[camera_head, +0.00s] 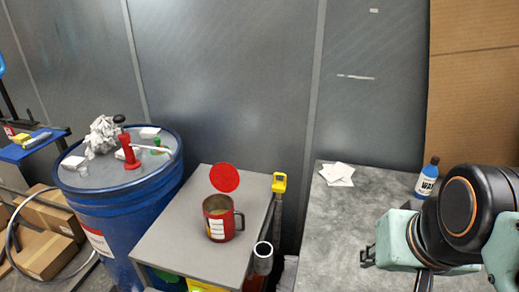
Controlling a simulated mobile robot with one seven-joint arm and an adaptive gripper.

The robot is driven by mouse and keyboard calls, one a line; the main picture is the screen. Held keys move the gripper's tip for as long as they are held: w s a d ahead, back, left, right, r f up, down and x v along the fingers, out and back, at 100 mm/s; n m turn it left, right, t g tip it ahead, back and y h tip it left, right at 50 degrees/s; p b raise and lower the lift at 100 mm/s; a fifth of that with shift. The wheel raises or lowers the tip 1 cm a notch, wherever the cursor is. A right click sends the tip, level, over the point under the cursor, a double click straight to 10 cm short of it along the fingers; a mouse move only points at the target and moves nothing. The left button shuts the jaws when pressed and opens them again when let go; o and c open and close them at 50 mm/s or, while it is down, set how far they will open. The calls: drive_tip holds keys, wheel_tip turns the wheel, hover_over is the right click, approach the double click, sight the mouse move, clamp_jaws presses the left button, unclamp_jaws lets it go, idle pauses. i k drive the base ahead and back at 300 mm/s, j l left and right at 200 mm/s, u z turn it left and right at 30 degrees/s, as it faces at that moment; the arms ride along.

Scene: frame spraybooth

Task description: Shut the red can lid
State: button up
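A red can (217,224) with a handle on its right side and a pale label stands upright on a small grey table. Its round red lid (225,177) stands up open at the can's back edge, and the can's mouth is uncovered. My gripper (366,256) is at the right, over the grey worktop, well apart from the can. Its dark fingers are small in this view, and their opening is hard to judge. Nothing shows between them.
A yellow-topped tool (279,183) and a grey cup (263,257) sit at the table's right edge. A blue bottle (427,180) and white papers (337,174) are on the worktop (330,225).

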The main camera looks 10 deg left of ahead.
sight(223, 176)
drive_tip(key=j+u, duration=0.1)
drive_tip(key=u, duration=1)
